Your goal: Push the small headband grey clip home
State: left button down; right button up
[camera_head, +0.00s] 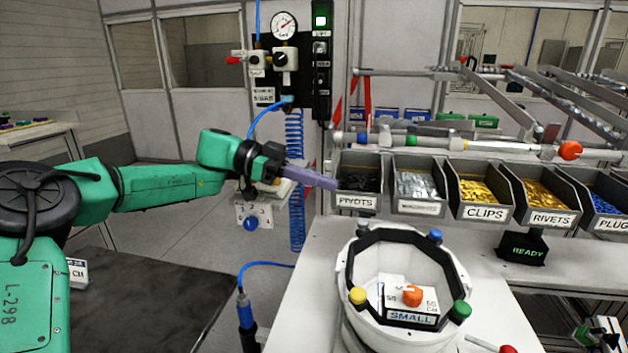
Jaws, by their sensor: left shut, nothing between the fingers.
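A white helmet shell (345,280) stands open side up on the light bench. A black headband ring (395,235) sits in it, with a "SMALL" label (411,316) inside. Round blue (435,236), yellow (357,296) and green (460,311) clips sit on the ring. I cannot clearly make out a grey clip on it. An orange knob (412,296) is in the middle. My left gripper (334,183) is shut and empty, pointing right, beyond the shell's upper left and close to the pivots bin.
Open bins stand in a row behind the shell: pivots (356,202), clips (485,213), rivets (551,218) and others. A "READY" sign (526,250) is below them. A blue coiled hose (294,180) hangs behind my left gripper. The bench left of the shell is clear.

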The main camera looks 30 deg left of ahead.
pick_arm(q)
jog(key=p, duration=0.1)
send_over(363, 223)
jog(key=a, duration=0.2)
jog(key=f, duration=0.3)
jog(key=f+p, duration=0.1)
jog(key=f, duration=0.1)
jog(key=shift+a+f, duration=0.1)
jog(key=shift+a, duration=0.25)
